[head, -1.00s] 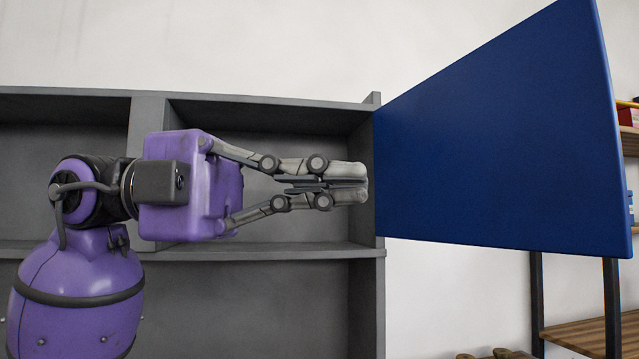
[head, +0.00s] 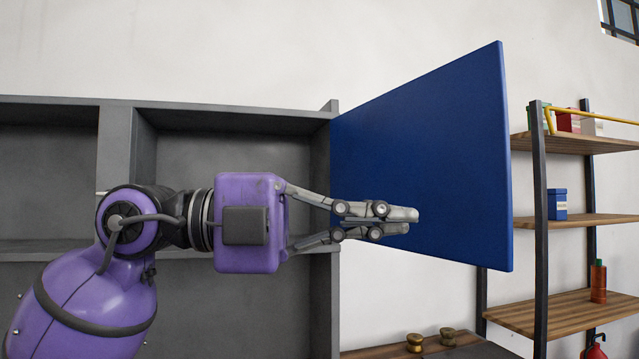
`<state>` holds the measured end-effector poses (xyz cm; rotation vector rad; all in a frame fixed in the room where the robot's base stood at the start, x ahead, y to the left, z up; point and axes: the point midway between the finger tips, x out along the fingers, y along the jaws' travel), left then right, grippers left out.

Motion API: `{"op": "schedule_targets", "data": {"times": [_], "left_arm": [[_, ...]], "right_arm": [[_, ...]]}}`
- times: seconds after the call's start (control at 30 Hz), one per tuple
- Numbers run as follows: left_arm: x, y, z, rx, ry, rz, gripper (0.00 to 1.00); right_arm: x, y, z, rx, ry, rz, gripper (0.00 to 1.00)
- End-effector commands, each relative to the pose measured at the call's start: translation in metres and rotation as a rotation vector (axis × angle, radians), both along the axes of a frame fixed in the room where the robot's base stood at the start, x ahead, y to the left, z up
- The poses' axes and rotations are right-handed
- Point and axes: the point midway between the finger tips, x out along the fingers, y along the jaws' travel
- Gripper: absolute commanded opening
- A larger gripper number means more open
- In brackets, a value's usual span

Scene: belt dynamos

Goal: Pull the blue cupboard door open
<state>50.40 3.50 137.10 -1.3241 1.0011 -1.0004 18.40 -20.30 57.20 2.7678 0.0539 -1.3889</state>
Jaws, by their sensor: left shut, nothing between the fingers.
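The blue cupboard door (head: 440,150) stands swung wide open, hinged at the right side of the grey cupboard (head: 225,119). The compartment behind it is exposed and looks empty. My left gripper (head: 412,221) is shut and empty, with its fingers pointing right. In the picture the fingers overlap the lower part of the door's inner face; whether they touch it I cannot tell. No handle shows on this face. My right gripper is not in view.
A shelf rack with wooden boards (head: 575,219) stands at the right, holding a blue box (head: 557,204), an orange bottle (head: 598,281) and other items. Small brass-coloured weights (head: 415,342) sit on a low surface below the door.

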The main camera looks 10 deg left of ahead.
Motion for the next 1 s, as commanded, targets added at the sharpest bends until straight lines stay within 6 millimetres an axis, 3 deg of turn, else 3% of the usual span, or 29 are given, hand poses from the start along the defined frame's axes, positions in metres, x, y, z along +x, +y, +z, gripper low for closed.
{"op": "schedule_targets", "data": {"times": [0.03, 0.1, 0.3, 0.4, 0.67, 1.0], "left_arm": [[0.002, -0.014, 0.010, 0.001, -0.004, -0.002, 0.00], [0.009, -0.033, 0.010, 0.000, -0.004, -0.002, 0.00], [0.031, -0.080, 0.010, -0.004, -0.004, -0.003, 0.00], [0.039, -0.094, 0.007, -0.002, -0.006, -0.001, 0.00], [0.044, -0.102, -0.001, 0.001, -0.002, 0.000, 0.00], [0.045, -0.099, 0.000, 0.001, -0.002, 0.000, 0.00]], "right_arm": [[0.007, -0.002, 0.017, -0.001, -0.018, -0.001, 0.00], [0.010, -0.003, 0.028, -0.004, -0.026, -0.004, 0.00], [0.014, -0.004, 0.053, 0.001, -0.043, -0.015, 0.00], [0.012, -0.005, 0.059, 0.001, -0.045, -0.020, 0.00], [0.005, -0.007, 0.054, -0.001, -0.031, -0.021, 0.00], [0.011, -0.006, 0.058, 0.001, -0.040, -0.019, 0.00]]}}
